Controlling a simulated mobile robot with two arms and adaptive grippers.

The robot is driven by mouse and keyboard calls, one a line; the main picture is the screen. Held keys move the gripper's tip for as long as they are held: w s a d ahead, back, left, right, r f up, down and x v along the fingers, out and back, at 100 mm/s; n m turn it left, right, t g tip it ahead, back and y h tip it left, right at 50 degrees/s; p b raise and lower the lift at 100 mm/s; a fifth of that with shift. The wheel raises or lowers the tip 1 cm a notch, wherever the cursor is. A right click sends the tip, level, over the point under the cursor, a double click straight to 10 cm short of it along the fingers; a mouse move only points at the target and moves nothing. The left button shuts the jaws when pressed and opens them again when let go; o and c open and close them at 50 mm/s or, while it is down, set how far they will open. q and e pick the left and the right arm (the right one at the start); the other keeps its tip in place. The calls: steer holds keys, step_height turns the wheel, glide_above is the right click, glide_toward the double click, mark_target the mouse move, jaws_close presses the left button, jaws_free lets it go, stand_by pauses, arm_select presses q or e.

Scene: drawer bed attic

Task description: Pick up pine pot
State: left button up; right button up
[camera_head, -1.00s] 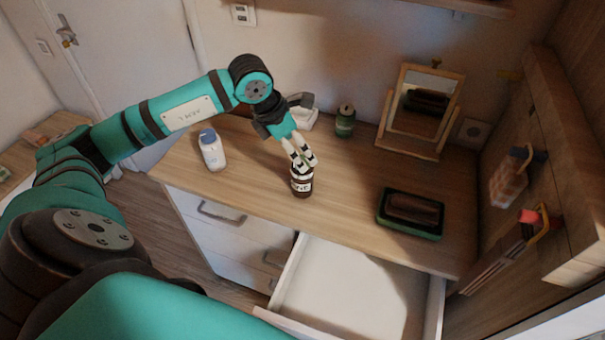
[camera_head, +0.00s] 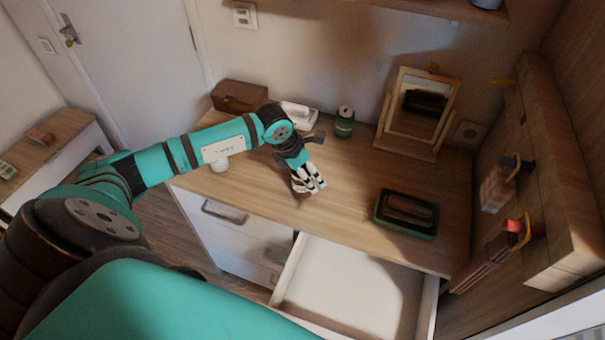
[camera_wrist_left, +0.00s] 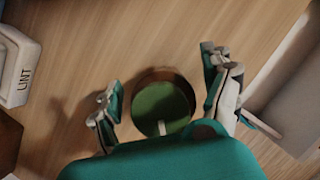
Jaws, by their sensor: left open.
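A round jar with a green top and brown rim (camera_wrist_left: 160,102), which I take to be the pine pot, stands on the wooden dresser top. My left gripper (camera_wrist_left: 166,94) is open, with a finger on each side of the jar in the left wrist view. Gaps show between the fingers and the jar, so it is not gripped. In the head view the left gripper (camera_head: 310,185) points down over the jar and hides nearly all of it. My right gripper is not in view.
A green jar (camera_head: 345,122) and a tilting mirror (camera_head: 416,113) stand at the back. A green tray (camera_head: 406,228) lies right of my gripper. A white bottle (camera_head: 219,166) is partly behind my arm. An open drawer (camera_head: 345,285) juts out below the front edge.

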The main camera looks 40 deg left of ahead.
arm_select(q)
steer(key=c, duration=1.4)
steer(key=shift+r, duration=0.15)
